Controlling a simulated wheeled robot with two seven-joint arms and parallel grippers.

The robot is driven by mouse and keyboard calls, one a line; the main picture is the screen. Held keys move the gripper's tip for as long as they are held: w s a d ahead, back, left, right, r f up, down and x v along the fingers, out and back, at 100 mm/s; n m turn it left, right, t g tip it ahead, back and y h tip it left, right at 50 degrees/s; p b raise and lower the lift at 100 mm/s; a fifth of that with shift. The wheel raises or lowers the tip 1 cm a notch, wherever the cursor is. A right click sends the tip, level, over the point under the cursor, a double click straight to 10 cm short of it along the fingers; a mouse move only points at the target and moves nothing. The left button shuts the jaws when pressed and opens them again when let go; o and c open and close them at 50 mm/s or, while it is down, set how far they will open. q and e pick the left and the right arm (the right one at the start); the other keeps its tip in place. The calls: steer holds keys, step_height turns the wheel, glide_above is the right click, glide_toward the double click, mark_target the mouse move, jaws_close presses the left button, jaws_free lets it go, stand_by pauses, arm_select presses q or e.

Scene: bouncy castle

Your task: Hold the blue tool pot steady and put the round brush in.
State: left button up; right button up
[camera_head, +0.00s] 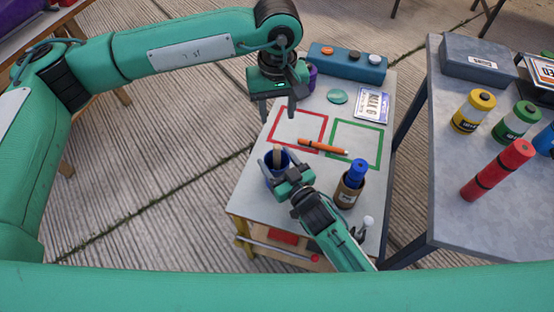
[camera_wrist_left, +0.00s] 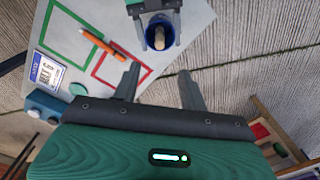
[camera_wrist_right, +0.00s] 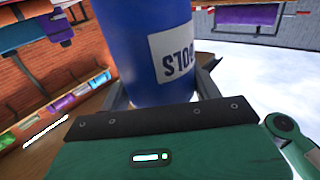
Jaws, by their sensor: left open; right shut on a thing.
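The blue tool pot (camera_head: 270,171) stands upright near the left edge of the small grey table. My right gripper (camera_head: 281,170) is shut on it, with a finger on either side; the right wrist view shows the pot's labelled wall (camera_wrist_right: 150,45) between the fingers. A tan, wooden-looking handle (camera_head: 277,154) stands up inside the pot and also shows in the left wrist view (camera_wrist_left: 159,38). Its lower end is hidden, so I cannot tell whether it is the round brush. My left gripper (camera_head: 279,106) is open and empty, above the table behind the pot.
An orange marker (camera_head: 323,147) lies across the red and green outlined squares. A teal box (camera_head: 347,65), a plate card (camera_head: 372,104) and a purple thing (camera_head: 312,77) are at the back.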

steer(key=shift+f, duration=0.1)
arm_select(q)
steer(key=shift+r, duration=0.55)
arm_select(e)
steer(key=o, duration=1.3)
steer(key=shift+c, duration=0.2)
steer(key=v, duration=1.2)
